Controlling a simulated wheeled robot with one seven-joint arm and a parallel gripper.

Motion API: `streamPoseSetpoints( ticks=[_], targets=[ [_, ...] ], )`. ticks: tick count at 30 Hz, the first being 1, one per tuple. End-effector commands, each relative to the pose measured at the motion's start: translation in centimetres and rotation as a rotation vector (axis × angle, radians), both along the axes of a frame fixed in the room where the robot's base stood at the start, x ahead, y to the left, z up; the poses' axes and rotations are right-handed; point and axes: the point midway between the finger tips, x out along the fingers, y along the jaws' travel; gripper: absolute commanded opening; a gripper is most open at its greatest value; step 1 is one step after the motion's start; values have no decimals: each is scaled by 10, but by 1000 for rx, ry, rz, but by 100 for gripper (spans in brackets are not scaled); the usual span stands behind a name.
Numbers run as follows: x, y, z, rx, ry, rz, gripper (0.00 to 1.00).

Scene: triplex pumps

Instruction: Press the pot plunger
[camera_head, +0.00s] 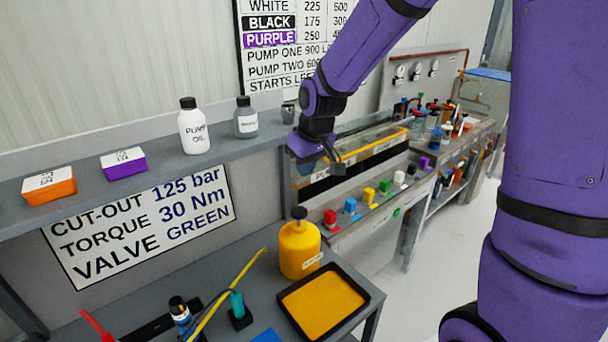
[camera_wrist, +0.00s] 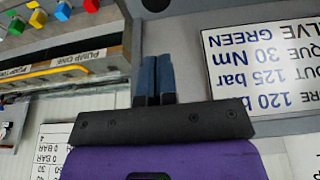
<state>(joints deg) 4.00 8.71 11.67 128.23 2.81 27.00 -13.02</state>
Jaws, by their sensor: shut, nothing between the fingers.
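The yellow pot (camera_head: 301,250) stands on the grey bench in the head view. Its dark plunger (camera_head: 299,213) sticks up from the top, with a short stem showing below the knob. My gripper (camera_head: 338,168) is above the pot and a little to its right, clear of the plunger. The fingers are shut together and empty. In the wrist view my gripper (camera_wrist: 158,58) shows two blue-grey fingers side by side. A small dark shape (camera_wrist: 155,5) is cut off at the top edge there, and I cannot tell what it is.
A yellow hose (camera_head: 227,290) and small bottles are left. A shelf (camera_head: 80,181) above holds bottles and boxes.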

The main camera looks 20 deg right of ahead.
Motion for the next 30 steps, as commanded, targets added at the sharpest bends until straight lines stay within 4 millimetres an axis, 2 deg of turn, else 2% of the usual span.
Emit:
streamPoseSetpoints(
  ticks=[6,18,24,30],
  targets=[
    [9,4,-38,0,6,2,0],
    [21,7,-99,0,3,1,0],
    [21,7,-115,-1,1,1,0],
    [22,7,-118,0,0,0,0]
  ],
)
